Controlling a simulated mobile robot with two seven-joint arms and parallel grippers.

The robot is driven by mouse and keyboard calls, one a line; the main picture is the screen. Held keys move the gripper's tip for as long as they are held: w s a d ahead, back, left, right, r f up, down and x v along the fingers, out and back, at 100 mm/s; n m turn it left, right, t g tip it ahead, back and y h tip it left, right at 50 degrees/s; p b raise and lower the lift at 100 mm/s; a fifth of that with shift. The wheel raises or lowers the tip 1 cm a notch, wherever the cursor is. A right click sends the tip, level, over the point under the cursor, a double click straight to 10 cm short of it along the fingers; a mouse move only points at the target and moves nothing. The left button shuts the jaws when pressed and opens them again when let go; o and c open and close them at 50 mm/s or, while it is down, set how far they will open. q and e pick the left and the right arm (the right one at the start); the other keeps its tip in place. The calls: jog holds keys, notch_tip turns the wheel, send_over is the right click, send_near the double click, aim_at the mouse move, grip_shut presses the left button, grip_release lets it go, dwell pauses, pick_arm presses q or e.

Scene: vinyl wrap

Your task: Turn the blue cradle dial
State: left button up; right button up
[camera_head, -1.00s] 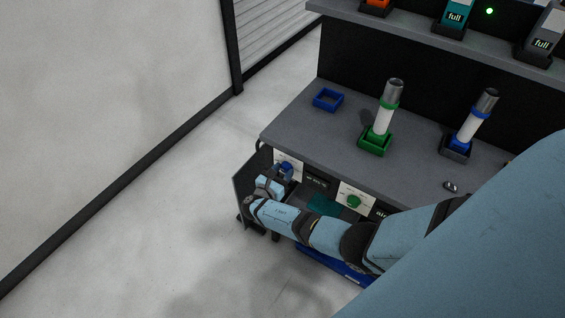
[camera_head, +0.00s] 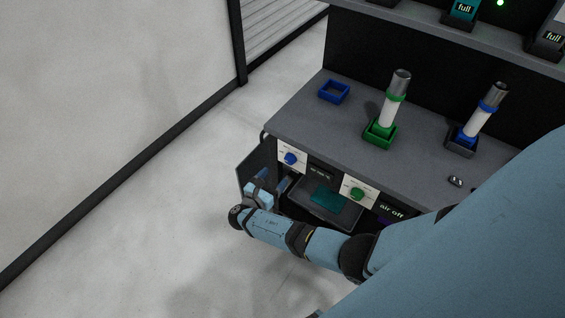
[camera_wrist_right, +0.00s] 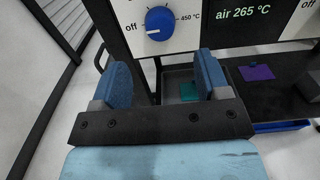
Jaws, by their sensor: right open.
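The blue dial (camera_head: 291,158) sits on a white panel on the bench front, below the empty blue cradle (camera_head: 333,91). In the right wrist view the dial (camera_wrist_right: 158,22) is ahead of my fingers, its white mark toward the left, near "off"; "450 °C" is printed on the right. The display (camera_wrist_right: 243,14) beside it reads "air 265 °C". My right gripper (camera_head: 275,190) is just below the dial, open and empty. Its two blue fingers (camera_wrist_right: 160,78) are apart and appear clear of the dial. My left gripper is not in view.
A green dial (camera_head: 358,194) is to the right, with a display (camera_head: 391,211) reading "air off". A dark side panel (camera_head: 256,168) stands left of my gripper. Tubes stand in the green cradle (camera_head: 380,133) and another cradle (camera_head: 461,141). The floor at left is clear.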

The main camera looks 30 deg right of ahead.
jog(key=v, duration=0.5)
jog(key=shift+s+a, duration=0.15)
jog(key=shift+a, duration=0.25)
jog(key=s+d+m+g+y, duration=0.3)
jog(key=s+m+g+y, duration=0.35)
jog(key=s+m, duration=0.7)
jog(key=s+r+m+t+y, duration=0.3)
jog(key=s+r+m+y, duration=0.55)
jog(key=s+r, duration=0.8)
jog(key=w+a+f+n+t+y+p, duration=0.2)
jog(key=w+a+f+t+y+p, duration=0.2)
jog(key=w+a+t+p, duration=0.2)
jog(key=shift+w+a+f+t+y, duration=0.4)
jog(key=shift+w+a+t, duration=0.15)
jog(key=shift+w+t, duration=0.4)
